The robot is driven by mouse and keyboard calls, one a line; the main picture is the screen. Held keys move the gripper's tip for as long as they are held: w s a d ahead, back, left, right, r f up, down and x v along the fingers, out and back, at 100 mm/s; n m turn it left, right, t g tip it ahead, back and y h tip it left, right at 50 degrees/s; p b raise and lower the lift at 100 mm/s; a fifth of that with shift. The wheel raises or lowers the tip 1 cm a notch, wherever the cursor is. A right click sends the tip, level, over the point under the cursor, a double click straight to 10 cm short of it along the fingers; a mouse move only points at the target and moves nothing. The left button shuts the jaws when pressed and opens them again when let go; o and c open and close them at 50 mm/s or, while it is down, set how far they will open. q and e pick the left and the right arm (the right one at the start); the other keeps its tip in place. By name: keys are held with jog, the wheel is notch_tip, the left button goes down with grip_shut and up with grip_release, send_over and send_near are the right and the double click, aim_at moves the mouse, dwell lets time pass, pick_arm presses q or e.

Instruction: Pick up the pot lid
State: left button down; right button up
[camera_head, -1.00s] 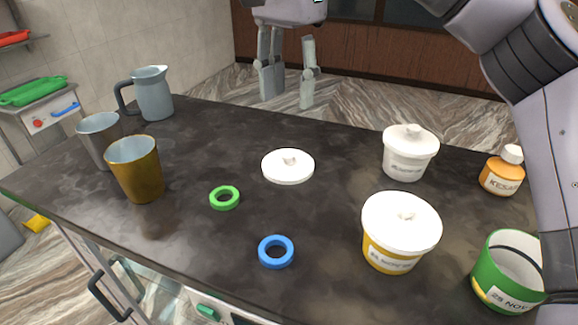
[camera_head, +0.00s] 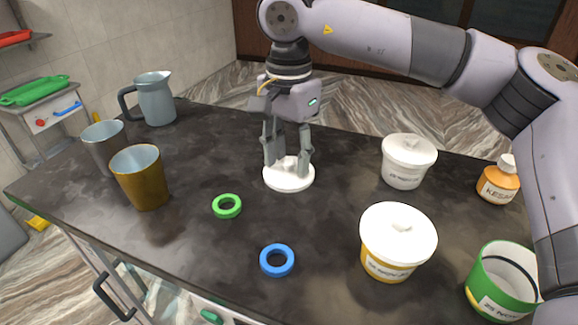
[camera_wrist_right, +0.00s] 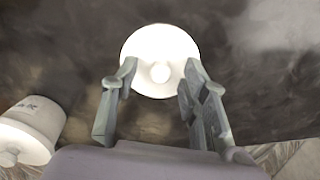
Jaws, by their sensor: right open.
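The pot lid, a white disc with a small knob (camera_head: 289,182), lies flat on the dark counter in the middle of the head view. It also shows in the right wrist view (camera_wrist_right: 160,50), with its round knob facing the camera. My right gripper (camera_head: 288,170) points down over the lid and is open. In the right wrist view my right gripper's fingers (camera_wrist_right: 152,85) stand on either side of the knob, apart from it. I cannot tell whether the fingertips touch the lid. My left gripper is not in view.
A green ring (camera_head: 227,206) and a blue ring (camera_head: 277,260) lie in front. White lidded pot (camera_head: 405,170), yellow lidded pot (camera_head: 392,262), green container (camera_head: 490,290) and orange bottle (camera_head: 498,183) stand right. Gold cup (camera_head: 140,185), grey cup (camera_head: 97,155) and jug (camera_head: 157,103) stand left.

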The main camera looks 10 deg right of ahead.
jog(key=shift+c, duration=0.6)
jog(key=c, duration=0.8)
